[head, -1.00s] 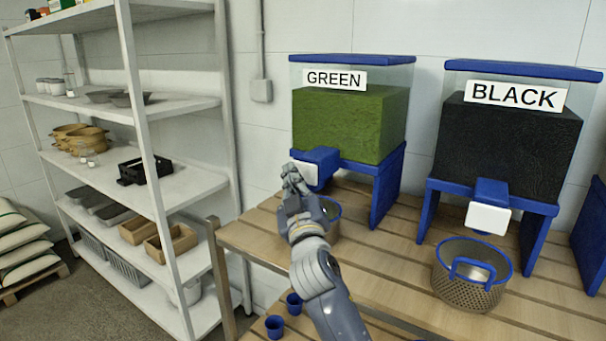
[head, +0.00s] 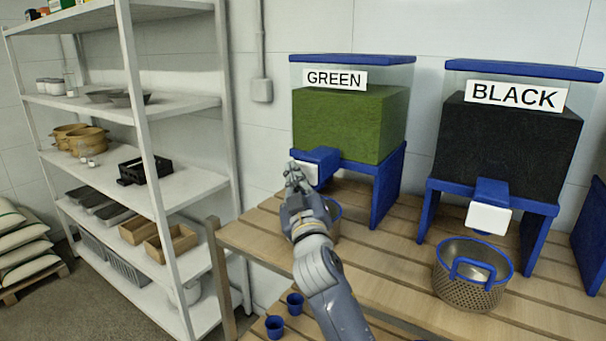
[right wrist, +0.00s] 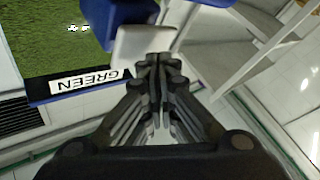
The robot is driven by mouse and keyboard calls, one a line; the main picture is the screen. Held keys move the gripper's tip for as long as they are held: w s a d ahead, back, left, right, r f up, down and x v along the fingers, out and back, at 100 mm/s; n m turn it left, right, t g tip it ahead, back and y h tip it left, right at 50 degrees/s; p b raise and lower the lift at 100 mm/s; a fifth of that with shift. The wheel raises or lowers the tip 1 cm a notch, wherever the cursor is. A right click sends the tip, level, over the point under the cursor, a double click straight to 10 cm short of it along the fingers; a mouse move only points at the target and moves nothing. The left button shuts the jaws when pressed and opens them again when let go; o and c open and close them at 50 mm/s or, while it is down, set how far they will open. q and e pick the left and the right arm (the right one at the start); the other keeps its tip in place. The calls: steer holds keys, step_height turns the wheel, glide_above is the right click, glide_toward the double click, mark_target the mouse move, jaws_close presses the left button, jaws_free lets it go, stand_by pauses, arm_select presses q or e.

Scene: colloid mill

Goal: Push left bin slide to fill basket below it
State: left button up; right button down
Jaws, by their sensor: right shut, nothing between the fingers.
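The left bin (head: 350,125), labelled GREEN, holds green granules and stands on a blue stand on the wooden table. Its slide has a white front plate (head: 305,172) on a blue spout (head: 322,158). My right gripper (head: 293,172) is shut and empty, with its fingertips right at the white plate. In the right wrist view the white plate (right wrist: 143,43) is just beyond the closed fingertips (right wrist: 160,62); I cannot tell whether they touch. A metal basket (head: 333,208) under the spout is mostly hidden by my right arm. My left gripper is not in view.
The BLACK bin (head: 508,140) stands to the right, with a blue-rimmed perforated basket (head: 470,285) below its white plate. Small blue cups (head: 274,326) are near the table's lower left. A white shelf rack (head: 185,190) stands to the left.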

steer(key=shift+w+d, duration=0.65)
steer(key=shift+w, duration=0.15)
stand_by(1.2)
steer(key=shift+s+a, duration=0.85)
steer(key=shift+s, duration=0.25)
